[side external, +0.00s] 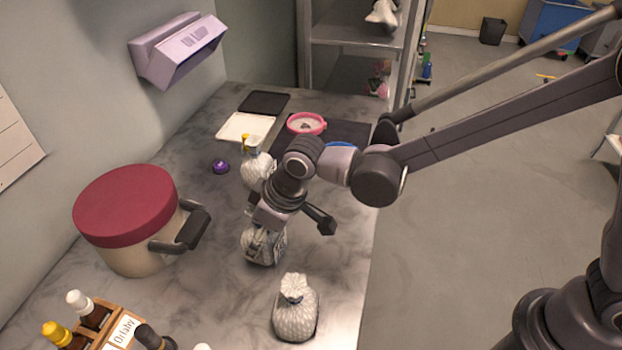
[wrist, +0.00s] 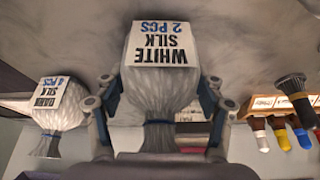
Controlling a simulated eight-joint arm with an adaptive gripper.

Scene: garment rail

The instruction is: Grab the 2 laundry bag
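Three pale, tied laundry bags stand in a row on the counter in the side view: a far bag (side external: 257,168), a middle bag (side external: 264,247) and a front bag (side external: 296,312). My gripper (side external: 285,218) is over the middle bag and partly hides it. In the wrist view, a bag labelled "WHITE SILK 2 PCS" (wrist: 160,75) is between the spread fingers of my gripper (wrist: 160,110), with slight gaps showing beside its narrowing neck. The front bag's label is not visible.
A beige pot with a red lid (side external: 125,205) stands left of the bags, its dark handle (side external: 190,230) facing them. A wooden bottle rack (side external: 118,328) is at front left. A pink dish (side external: 306,123) and trays lie at the back. The counter ends on the right.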

